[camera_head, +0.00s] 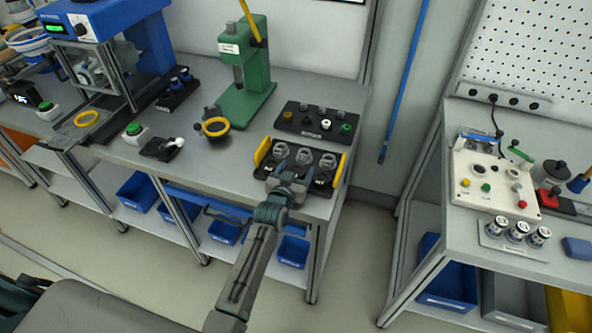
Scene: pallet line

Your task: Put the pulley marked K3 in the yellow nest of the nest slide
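A black tray with yellow end plates (342,170) lies at the bench's front right and holds several grey pulleys (304,156). Their marks are too small to read, so I cannot tell which is K3. My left gripper (291,178) is over the tray's front side, with its two fingers apart; it hides part of the front row. I see nothing held between the fingers. A yellow ring nest (87,118) lies on the slide in front of the blue machine at the left. My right gripper is not in view.
A green press (245,75) stands behind a yellow-rimmed round tool (215,127). A black rack with coloured knobs (318,122) is behind the tray. Green-button boxes (135,131) and a small black fixture (162,148) stand between. Another bench (500,252) is at the right.

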